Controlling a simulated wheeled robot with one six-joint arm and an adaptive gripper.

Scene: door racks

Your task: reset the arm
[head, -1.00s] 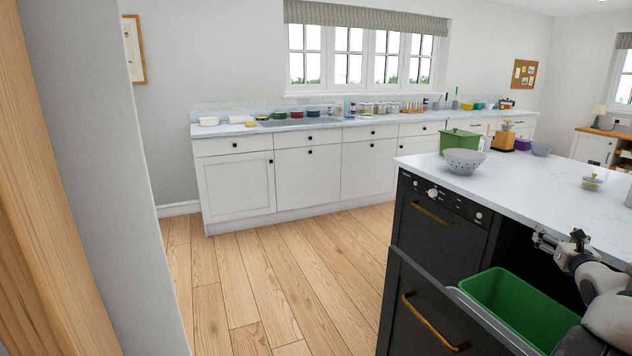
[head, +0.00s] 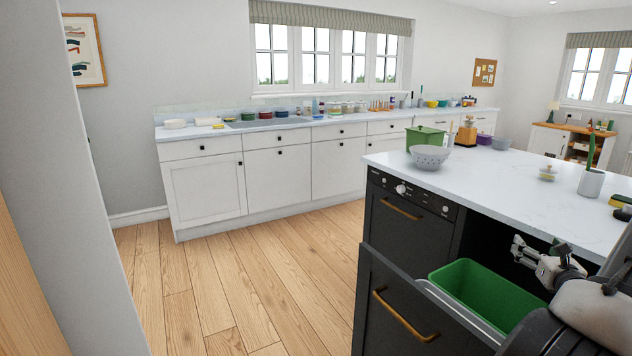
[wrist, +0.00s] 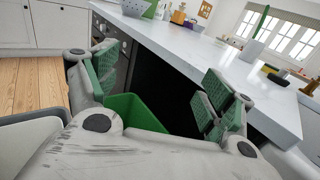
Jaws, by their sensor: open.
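My gripper (head: 536,258) is at the right of the head view, in front of the island's dark opening and just below the white countertop edge. In the wrist view my gripper (wrist: 158,88) shows its two green-padded fingers spread wide, with nothing between them. The open drawer (head: 400,318) below it holds a green bin (head: 462,275). In the wrist view the green bin (wrist: 130,112) lies beyond and below the fingers. My arm's lower links fill the bottom right of the head view.
The island countertop (head: 500,185) carries a colander (head: 430,157), a green box (head: 426,138) and a utensil pot (head: 591,183). The pulled-out drawer sticks out into the floor space. The wooden floor (head: 270,270) on the left is clear. A grey wall edge (head: 85,200) stands close at left.

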